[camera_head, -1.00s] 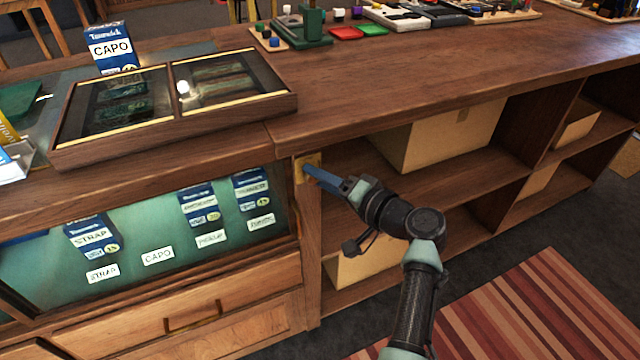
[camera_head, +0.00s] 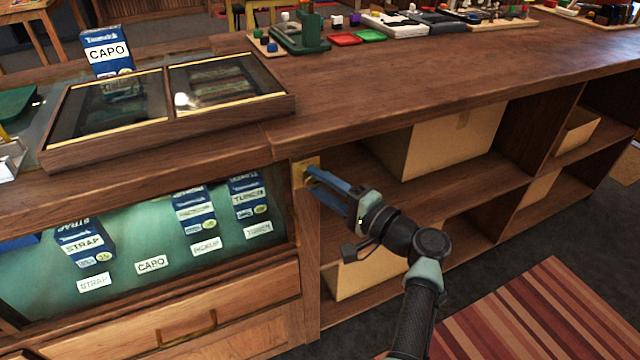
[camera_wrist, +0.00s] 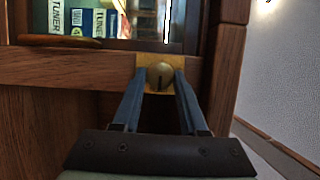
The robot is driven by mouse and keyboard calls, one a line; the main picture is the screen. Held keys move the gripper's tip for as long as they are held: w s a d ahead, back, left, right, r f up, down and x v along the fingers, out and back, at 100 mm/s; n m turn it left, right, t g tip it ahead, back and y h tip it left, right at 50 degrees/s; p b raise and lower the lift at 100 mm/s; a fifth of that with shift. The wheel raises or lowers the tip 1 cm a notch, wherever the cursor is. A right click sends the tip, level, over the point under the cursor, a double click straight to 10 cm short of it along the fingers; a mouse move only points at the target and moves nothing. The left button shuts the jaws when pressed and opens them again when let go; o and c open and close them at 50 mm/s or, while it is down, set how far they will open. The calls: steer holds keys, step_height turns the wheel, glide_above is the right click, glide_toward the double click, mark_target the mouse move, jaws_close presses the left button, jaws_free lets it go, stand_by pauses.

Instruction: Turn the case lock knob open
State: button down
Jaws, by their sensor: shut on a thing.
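The case lock knob (camera_wrist: 160,76) is a round brass knob with a dark slot, on a square brass plate (camera_wrist: 143,62). In the wrist view the slot looks about upright. In the head view the brass plate (camera_head: 299,172) sits on the wooden post at the right end of the glass display case (camera_head: 130,255); the knob is mostly hidden there by my fingers. My gripper (camera_wrist: 160,82) has its two blue fingers on either side of the knob, shut on it. It also shows in the head view (camera_head: 314,176), reaching in from the right.
A glass-topped wooden box (camera_head: 170,105) and a blue capo box (camera_head: 107,52) stand on the counter (camera_head: 400,85) above. Open shelves with cardboard boxes (camera_head: 450,140) are to the right of the post. A drawer (camera_head: 180,315) is below the case.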

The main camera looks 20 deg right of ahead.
steer(key=shift+c, duration=2.4)
jaws_free()
steer(key=p+v, duration=0.1)
steer(key=v, duration=1.2)
